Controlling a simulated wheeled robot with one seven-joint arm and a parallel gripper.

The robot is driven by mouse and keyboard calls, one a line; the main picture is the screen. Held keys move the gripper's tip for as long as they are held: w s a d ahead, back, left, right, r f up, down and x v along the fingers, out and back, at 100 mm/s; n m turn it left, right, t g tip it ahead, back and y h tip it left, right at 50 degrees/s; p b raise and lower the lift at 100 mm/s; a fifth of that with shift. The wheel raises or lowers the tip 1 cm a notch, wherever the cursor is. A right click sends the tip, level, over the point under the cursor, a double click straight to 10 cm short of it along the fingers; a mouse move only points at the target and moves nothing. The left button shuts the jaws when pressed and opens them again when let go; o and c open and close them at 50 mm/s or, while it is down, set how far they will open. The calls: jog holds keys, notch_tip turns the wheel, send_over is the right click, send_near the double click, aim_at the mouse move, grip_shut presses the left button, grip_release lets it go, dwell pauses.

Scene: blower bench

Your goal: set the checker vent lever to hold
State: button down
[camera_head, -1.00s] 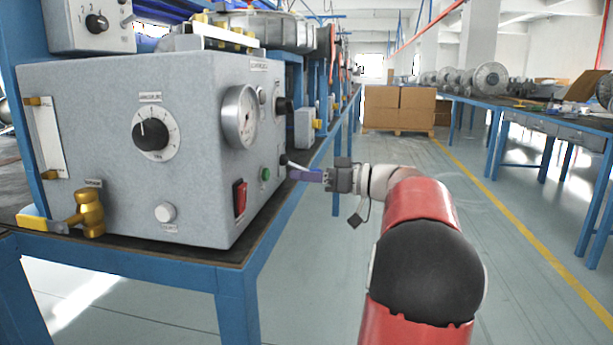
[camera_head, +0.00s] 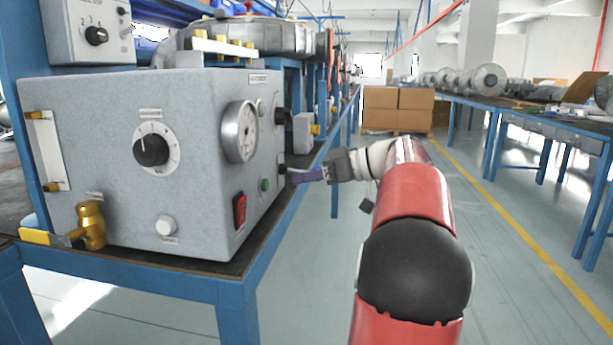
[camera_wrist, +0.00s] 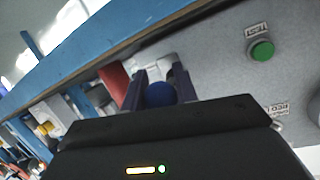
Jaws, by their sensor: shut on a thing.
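The checker (camera_head: 200,95) is a grey box on a blue-framed bench at the left. A small lever (camera_head: 296,169) stands out from its right-hand face, low and near the far edge. Its blue ball end (camera_wrist: 160,94) shows in the wrist view. My gripper (camera_head: 312,175) is shut on this ball, which sits between its dark purple fingers, also seen in the wrist view (camera_wrist: 158,88). The fingers hide most of the lever, and I cannot read a hold mark beside it.
A green button (camera_wrist: 262,50) marked TEST is near the gripper. A red switch (camera_head: 240,210), a gauge (camera_head: 239,132) and a dial (camera_head: 152,150) are on the checker. A brass valve (camera_head: 92,225) is at its left. The aisle floor (camera_head: 500,260) is clear.

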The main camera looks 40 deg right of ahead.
notch_tip(320, 180, up, 2)
jog(key=g+h+p, duration=0.2)
jog(key=p, duration=0.1)
jog(key=shift+r+g, duration=0.15)
jog(key=shift+g, duration=0.15)
jog(key=shift+r+g+h+p, duration=0.35)
jog(key=shift+g+h+p, duration=0.35)
jog(key=shift+p, duration=0.65)
jog(key=shift+g, duration=0.3)
jog(key=c, duration=1.1)
grip_release()
jog(key=p+v, duration=0.1)
jog(key=v, duration=0.6)
jog(key=shift+s+r, duration=0.2)
jog(key=shift+s, duration=0.05)
jog(key=shift+s+d, duration=0.1)
jog(key=shift+d, duration=0.1)
